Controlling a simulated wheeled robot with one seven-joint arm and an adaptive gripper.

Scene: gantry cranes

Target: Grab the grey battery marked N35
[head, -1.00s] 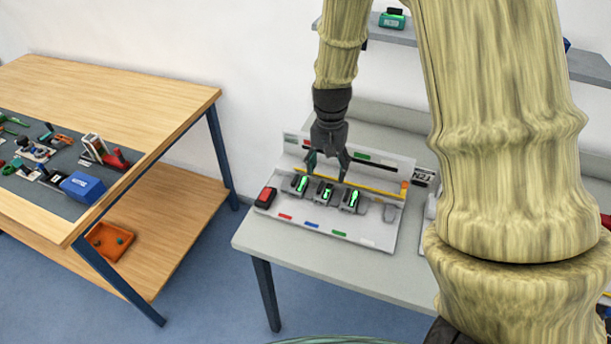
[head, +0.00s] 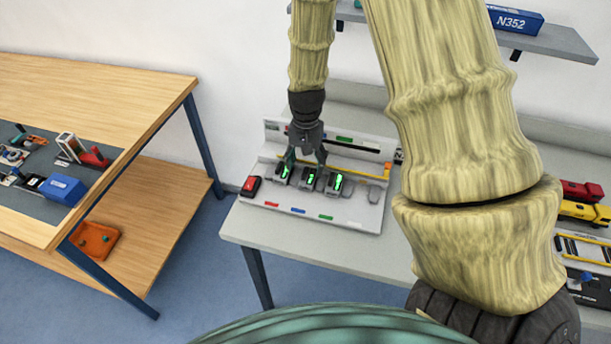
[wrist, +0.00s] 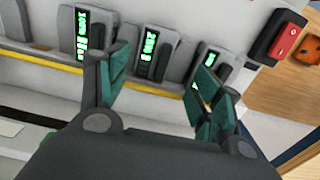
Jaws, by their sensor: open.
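Three dark grey batteries with lit green displays stand in a row in a white rack (head: 352,214): the left battery (head: 284,173), the middle battery (head: 309,180) and the right battery (head: 336,184) in the head view. No N35 mark is legible on any of them. My gripper (head: 305,162) is open and empty, pointing down just above and behind the left and middle ones. In the wrist view my gripper (wrist: 163,88) has its fingers spread, with the middle battery (wrist: 155,52) beyond the gap. The right finger partly covers another battery (wrist: 211,68).
A shelf (head: 550,40) with a blue N352 box (head: 515,19) hangs above. A wooden bench (head: 160,100) stands left. Yellow and red crane models (head: 584,211) lie right.

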